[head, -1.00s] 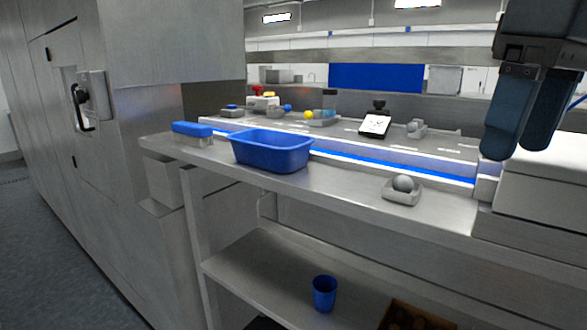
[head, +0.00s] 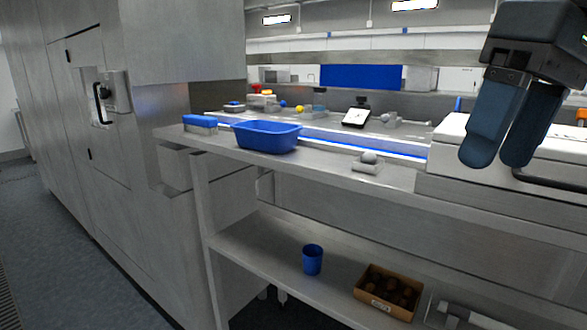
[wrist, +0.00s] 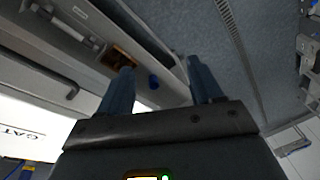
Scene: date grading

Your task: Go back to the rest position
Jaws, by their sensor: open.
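My gripper (head: 505,128) hangs at the upper right of the head view, fingers pointing down, above and in front of the white-topped machine. Its two blue-grey fingers stand apart with nothing between them. In the wrist view my gripper (wrist: 160,85) also shows two spread, empty fingers, with the floor and lower shelf beyond.
A blue cup (head: 312,259) and a cardboard box of dark items (head: 390,288) are on the lower shelf. Open floor (head: 70,245) lies at left.

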